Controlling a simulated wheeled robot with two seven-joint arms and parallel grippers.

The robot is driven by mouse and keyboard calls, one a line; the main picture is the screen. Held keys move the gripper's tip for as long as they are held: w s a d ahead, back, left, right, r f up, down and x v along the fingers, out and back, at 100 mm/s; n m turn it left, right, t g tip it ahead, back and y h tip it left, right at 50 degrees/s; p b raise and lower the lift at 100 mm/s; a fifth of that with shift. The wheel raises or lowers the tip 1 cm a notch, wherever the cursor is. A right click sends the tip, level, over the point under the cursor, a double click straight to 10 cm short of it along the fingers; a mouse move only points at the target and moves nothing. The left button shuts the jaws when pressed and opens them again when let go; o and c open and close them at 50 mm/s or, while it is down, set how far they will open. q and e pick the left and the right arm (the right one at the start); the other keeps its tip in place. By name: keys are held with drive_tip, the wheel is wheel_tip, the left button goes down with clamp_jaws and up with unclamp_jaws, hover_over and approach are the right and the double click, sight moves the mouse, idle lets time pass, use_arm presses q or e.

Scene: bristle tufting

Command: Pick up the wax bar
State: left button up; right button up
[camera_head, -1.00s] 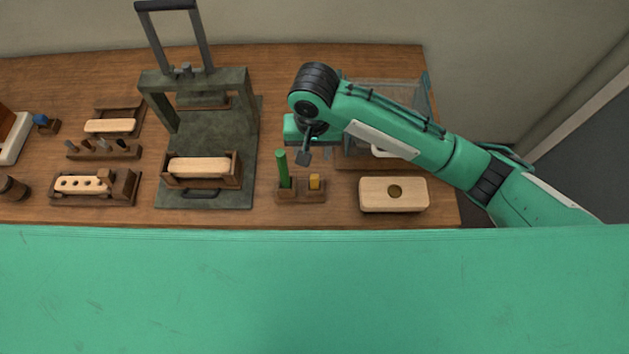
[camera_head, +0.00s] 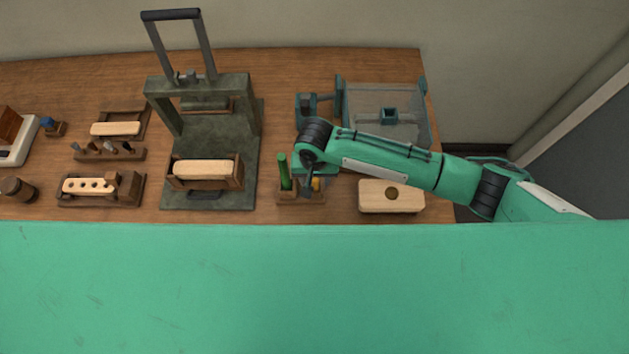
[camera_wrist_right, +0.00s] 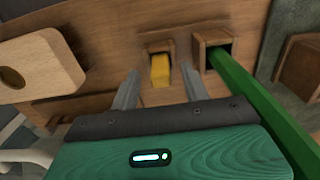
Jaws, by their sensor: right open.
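The wax bar is a small yellow block (camera_head: 316,184) in the right socket of a wooden holder (camera_head: 299,198), partly hidden by my right gripper in the head view. In the right wrist view the yellow wax bar (camera_wrist_right: 160,70) stands ahead of the fingers, between their lines. My right gripper (camera_wrist_right: 160,82) is open and empty, with one finger to each side of the bar. In the head view the right gripper (camera_head: 308,184) hangs over the holder. My left gripper is not in view.
A green stick (camera_head: 284,172) stands in the holder's left socket, close to my right finger in the wrist view (camera_wrist_right: 250,100). A wooden block with a round hole (camera_head: 391,197) lies to the right. A dark press (camera_head: 206,140) stands to the left.

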drive_tip(key=shift+f, duration=0.65)
clamp_jaws()
drive_tip(key=shift+r, duration=0.1)
wheel_tip(320, 180, up, 20)
drive_tip(key=b, duration=0.3)
